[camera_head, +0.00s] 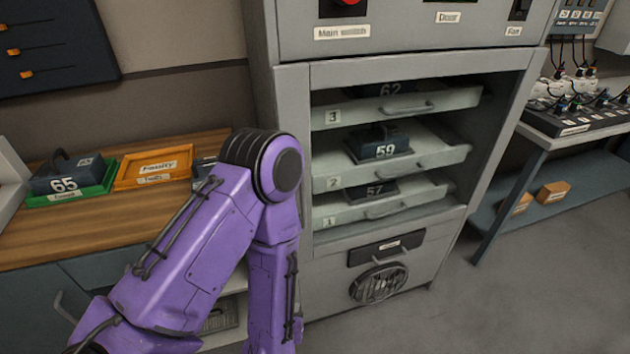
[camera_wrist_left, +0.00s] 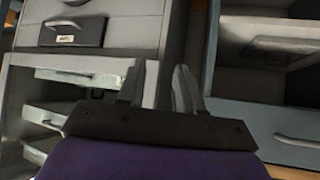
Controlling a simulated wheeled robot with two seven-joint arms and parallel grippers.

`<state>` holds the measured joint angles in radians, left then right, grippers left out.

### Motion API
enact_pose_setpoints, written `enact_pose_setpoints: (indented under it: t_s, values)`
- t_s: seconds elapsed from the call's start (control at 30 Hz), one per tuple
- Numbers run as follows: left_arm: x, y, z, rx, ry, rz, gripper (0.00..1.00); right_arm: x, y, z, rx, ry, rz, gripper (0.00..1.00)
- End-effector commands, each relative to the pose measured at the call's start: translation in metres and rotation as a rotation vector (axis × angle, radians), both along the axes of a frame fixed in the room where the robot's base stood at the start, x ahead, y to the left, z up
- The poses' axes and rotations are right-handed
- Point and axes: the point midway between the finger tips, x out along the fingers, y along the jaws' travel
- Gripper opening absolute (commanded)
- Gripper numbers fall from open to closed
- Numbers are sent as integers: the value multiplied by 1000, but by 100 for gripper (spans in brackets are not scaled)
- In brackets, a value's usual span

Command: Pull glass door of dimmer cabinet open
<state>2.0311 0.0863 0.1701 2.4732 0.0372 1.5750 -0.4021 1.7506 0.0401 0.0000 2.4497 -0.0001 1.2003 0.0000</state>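The grey dimmer cabinet (camera_head: 291,110) stands in the middle of the head view. Its front bay shows three trays, numbered 3 (camera_head: 400,107), 2 (camera_head: 425,160) and 1 (camera_head: 415,200) from top to bottom. I cannot make out a glass pane or door handle, so I cannot tell how the glass door stands. My purple left arm bends down in front of the cabinet's left edge; its gripper is hidden in the head view. In the left wrist view my left gripper (camera_wrist_left: 164,78) has its fingers apart with nothing visible between them, near the cabinet's side edge. My right gripper is in neither view.
A wooden bench (camera_head: 105,225) left of the cabinet holds a green tray (camera_head: 100,190) with module 65 and an orange tray (camera_head: 153,167). Cabinet switches sit above the bay, a vent (camera_head: 380,284) below. A side table (camera_head: 575,140) stands right; the floor before it is clear.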

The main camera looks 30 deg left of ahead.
Motion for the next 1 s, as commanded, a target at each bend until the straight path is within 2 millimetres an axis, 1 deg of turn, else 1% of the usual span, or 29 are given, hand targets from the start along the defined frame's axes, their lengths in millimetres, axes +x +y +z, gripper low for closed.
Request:
enact_pose_setpoints:
  t_s: [0.03, 0.07, 0.1, 0.13, 0.2, 0.23, 0.3, 0.33, 0.4, 0.47, 0.53, 0.6, 0.8, 0.9, 1.0]
  values:
    - [38, -9, 43, 65, -158, -7, 35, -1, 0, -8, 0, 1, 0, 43]
    - [54, -12, 72, 114, -241, -4, 35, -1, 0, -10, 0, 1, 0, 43]
    - [70, -16, 109, 178, -338, 9, 35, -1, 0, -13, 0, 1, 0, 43]
    - [77, -18, 135, 222, -401, 28, 35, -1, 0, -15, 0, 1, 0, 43]
    - [85, -21, 187, 307, -509, 74, 35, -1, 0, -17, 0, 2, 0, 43]
    - [86, -22, 203, 334, -539, 96, 35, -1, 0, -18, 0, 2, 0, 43]
    - [87, -22, 230, 378, -582, 138, 35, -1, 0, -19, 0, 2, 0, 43]
    - [88, -21, 236, 390, -593, 149, 35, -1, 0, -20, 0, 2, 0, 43]
    - [91, -18, 242, 404, -600, 166, 35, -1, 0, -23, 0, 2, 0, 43]
    - [98, -12, 241, 406, -601, 171, 35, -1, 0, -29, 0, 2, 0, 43]
    - [109, -2, 238, 406, -598, 172, 35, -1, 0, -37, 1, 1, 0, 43]
    - [122, 8, 244, 406, -595, 172, 35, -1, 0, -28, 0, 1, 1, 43]
    - [155, 34, 243, 407, -596, 170, 35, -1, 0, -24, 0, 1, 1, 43]
    - [165, 42, 242, 408, -596, 166, 35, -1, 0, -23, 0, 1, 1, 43]
    - [170, 45, 242, 409, -596, 164, 35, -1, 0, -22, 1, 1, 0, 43]
